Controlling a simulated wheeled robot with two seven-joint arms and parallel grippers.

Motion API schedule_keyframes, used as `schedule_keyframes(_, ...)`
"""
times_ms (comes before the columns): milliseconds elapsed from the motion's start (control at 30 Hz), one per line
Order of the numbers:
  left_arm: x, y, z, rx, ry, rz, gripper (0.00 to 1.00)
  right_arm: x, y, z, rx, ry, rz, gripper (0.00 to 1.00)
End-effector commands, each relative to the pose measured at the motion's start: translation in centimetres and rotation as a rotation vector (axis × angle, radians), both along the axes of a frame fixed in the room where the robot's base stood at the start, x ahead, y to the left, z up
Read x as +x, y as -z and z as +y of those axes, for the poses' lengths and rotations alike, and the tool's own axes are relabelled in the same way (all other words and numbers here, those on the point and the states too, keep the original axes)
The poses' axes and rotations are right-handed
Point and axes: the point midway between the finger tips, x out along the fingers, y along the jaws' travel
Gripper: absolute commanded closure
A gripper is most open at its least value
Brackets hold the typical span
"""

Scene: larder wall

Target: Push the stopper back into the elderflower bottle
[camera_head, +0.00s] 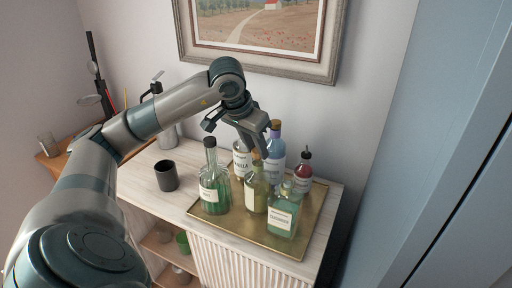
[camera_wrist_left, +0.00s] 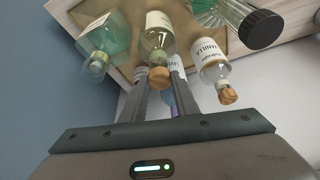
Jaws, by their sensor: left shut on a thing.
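A pale yellow-clear bottle (camera_head: 256,195) with a white label stands upright mid-tray. I take it for the elderflower bottle, but its label is too small to read. It also shows in the wrist view (camera_wrist_left: 158,38), with a cork stopper (camera_wrist_left: 160,77) at its neck. My left gripper (camera_head: 260,154) comes down from above. In the wrist view its fingers (camera_wrist_left: 160,80) are on either side of the cork, shut on it. The cork is at the bottle mouth; how deep it sits I cannot tell. My right gripper is not in view.
The brass tray (camera_head: 292,244) also holds a green ribbed bottle (camera_head: 214,180), a vanilla bottle (camera_head: 241,158), a blue bottle (camera_head: 276,148), a red bottle (camera_head: 304,172) and a cucumber bottle (camera_head: 283,215), all close by. A dark cup (camera_head: 166,176) stands left.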

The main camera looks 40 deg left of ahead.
Motion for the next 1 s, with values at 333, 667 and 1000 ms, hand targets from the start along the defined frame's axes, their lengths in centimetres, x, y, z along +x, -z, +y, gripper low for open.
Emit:
schedule_keyframes(333,0.01,0.04,0.02,0.000,0.000,0.000,0.93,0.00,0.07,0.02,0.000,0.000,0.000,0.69)
schedule_keyframes(667,0.02,0.37,0.02,0.000,0.000,-0.001,0.93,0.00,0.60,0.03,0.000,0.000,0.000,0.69)
schedule_keyframes(1000,0.01,0.47,0.03,0.000,0.000,0.000,0.93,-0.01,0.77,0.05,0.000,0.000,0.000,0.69)
